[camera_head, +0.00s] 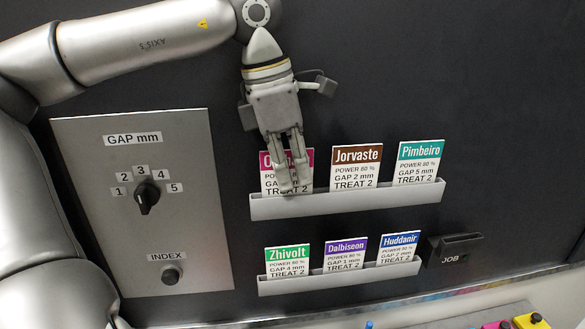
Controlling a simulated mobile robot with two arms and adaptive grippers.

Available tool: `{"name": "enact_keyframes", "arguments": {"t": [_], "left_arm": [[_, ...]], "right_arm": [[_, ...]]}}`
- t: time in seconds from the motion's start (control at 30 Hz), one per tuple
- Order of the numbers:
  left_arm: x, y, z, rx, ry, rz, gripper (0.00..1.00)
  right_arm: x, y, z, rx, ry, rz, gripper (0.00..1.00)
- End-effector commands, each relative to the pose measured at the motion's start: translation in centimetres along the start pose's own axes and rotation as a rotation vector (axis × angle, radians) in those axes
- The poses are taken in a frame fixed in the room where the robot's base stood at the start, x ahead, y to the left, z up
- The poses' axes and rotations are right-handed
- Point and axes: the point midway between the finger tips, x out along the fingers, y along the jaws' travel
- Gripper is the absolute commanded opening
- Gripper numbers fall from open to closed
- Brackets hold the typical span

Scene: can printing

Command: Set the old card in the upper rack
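My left gripper (293,188) points down in front of the upper rack (345,202), at its left end. A card with a magenta header (266,161) stands there in the upper rack, partly hidden behind the fingers; its name is mostly covered. The fingers look close together over the card, but whether they grip it is unclear. The brown Jorvaste card (357,165) and the teal Pimbeiro card (421,162) stand in the same rack. My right gripper is not in view.
A lower rack (340,280) holds the Zhivolt (288,262), Dalbiseon (345,254) and Huddanir (399,248) cards. A dark JOB holder (453,248) shows no card. A panel (190,215) with a gap knob (147,197) and an index knob (171,274) is at left. Coloured items are at the bottom right.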

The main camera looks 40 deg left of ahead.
Motion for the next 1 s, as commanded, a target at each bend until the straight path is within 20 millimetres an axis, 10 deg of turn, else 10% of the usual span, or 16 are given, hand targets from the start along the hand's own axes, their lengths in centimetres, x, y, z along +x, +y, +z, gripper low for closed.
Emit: {"name": "enact_keyframes", "arguments": {"t": [0.2,0.63,1.0], "left_arm": [[0.0,0.0,0.0,0.0,0.0,0.0,0.27],[-0.7,0.0,0.1,-0.001,0.0,0.002,0.27],[-7.3,0.0,0.1,-0.002,-0.003,0.004,0.27]], "right_arm": [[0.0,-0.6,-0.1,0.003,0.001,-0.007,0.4],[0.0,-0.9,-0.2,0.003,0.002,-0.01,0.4],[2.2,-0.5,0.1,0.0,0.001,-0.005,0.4]]}}
